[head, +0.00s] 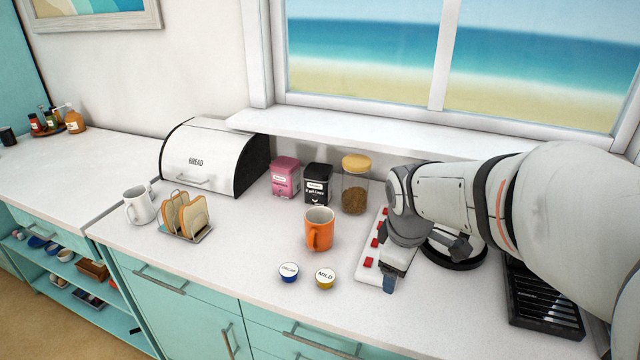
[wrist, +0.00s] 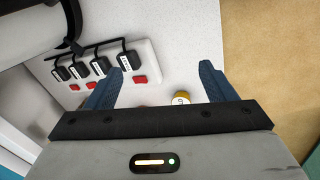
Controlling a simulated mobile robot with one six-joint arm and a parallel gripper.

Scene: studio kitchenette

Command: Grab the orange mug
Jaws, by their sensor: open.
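The orange mug (head: 319,230) stands upright on the white counter in the middle of the head view, with its handle toward the front. My gripper (head: 392,278) is to the right of the mug and a little nearer the front edge, apart from it. In the wrist view my gripper (wrist: 160,84) has its two blue fingers spread wide with nothing between them. I cannot make out the mug in the wrist view.
A white power strip (head: 366,262) with red switches lies beside my gripper; plugs sit in it. Blue-rimmed (head: 288,272) and yellow (head: 325,277) capsules lie before the mug. A glass jar (head: 355,188), black tin (head: 318,184) and pink tin (head: 285,178) stand behind; a toast rack (head: 186,222) is left.

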